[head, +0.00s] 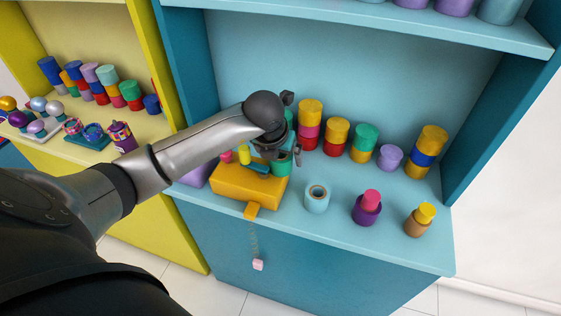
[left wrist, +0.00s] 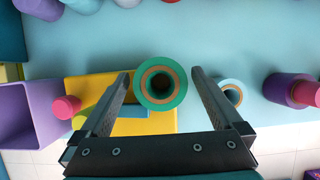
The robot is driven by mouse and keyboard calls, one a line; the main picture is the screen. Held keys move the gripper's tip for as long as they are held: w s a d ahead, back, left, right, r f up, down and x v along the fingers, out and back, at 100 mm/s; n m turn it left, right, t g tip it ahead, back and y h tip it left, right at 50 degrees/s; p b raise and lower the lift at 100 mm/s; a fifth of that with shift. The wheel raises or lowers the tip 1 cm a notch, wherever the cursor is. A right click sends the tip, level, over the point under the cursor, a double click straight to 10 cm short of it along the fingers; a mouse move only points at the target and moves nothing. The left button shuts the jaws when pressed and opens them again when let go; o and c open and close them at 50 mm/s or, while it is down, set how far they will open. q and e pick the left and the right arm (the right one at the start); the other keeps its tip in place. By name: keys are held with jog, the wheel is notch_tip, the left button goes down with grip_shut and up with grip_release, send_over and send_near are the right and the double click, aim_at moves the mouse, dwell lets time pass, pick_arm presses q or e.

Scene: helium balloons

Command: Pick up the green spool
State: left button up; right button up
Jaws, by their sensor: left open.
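The green spool (left wrist: 181,94) stands end-on in the left wrist view, with a tan ring and dark hole at its top. My left gripper (left wrist: 160,76) is open, with one finger on each side of the spool and a gap showing on both sides. In the head view the left gripper (head: 276,158) is over the right end of a yellow-orange box (head: 232,189), and the green spool (head: 284,168) shows partly behind its fingers. I cannot tell whether the spool rests on the box or behind it. My right gripper is not in view.
A light-blue spool (head: 317,203) stands close to the right. A purple cup with a pink top (head: 367,208) and a brown bottle (head: 418,222) are farther right. Several coloured stacks, one yellow-pink-red (head: 309,128), line the back. The blue shelf (head: 350,248) has bare room at front.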

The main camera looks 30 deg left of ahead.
pick_arm(q)
jog(key=shift+c, duration=0.2)
jog(key=c, duration=1.5)
